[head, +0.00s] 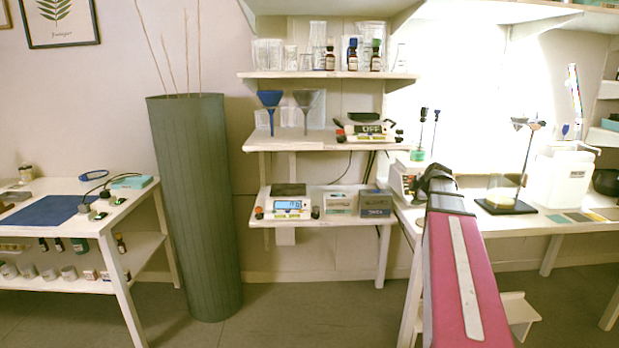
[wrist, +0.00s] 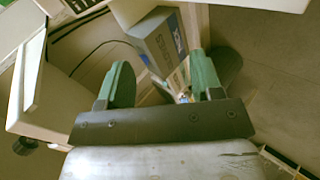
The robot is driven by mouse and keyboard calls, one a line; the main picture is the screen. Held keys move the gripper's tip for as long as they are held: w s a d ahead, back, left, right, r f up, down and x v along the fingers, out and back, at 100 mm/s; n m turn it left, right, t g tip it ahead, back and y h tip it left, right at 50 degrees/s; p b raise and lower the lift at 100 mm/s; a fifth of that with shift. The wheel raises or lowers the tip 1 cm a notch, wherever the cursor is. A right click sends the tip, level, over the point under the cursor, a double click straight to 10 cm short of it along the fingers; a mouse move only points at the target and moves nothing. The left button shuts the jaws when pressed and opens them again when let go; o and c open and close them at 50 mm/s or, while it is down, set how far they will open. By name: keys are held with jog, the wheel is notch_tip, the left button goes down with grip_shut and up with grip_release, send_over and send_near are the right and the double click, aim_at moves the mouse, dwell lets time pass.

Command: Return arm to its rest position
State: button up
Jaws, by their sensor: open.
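My arm (head: 460,270) reaches away from the camera in the head view, its pink link in front of the right-hand bench. Its far end is dark, and my gripper's fingers cannot be made out there. In the wrist view my gripper (wrist: 162,84) shows two green fingers set wide apart. It is open, and nothing is held between them. A grey box with a blue label (wrist: 158,48) lies beyond the fingertips, seemingly apart from them.
The right bench (head: 545,222) carries a scale (head: 402,180), a black-based stand (head: 505,206) and a white canister (head: 565,178) near my arm. Shelves with scales and a grey box (head: 376,203) stand left of it. A tall green planter (head: 195,200) stands further left. Floor between is clear.

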jog(key=s+a+f+m+g, duration=0.4)
jog(key=s+a+f+m, duration=0.4)
jog(key=s+a+f, duration=0.2)
jog(key=s+a+f+m+g+h, duration=0.1)
jog(key=s+a+f+m+g, duration=0.4)
jog(key=s+a+f+m, duration=0.3)
jog(key=s+a+f, duration=0.3)
jog(key=s+f, duration=0.4)
jog(key=f, duration=0.4)
jog(key=shift+a+m, duration=0.15)
jog(key=shift+m, duration=0.25)
jog(key=shift+c, duration=0.2)
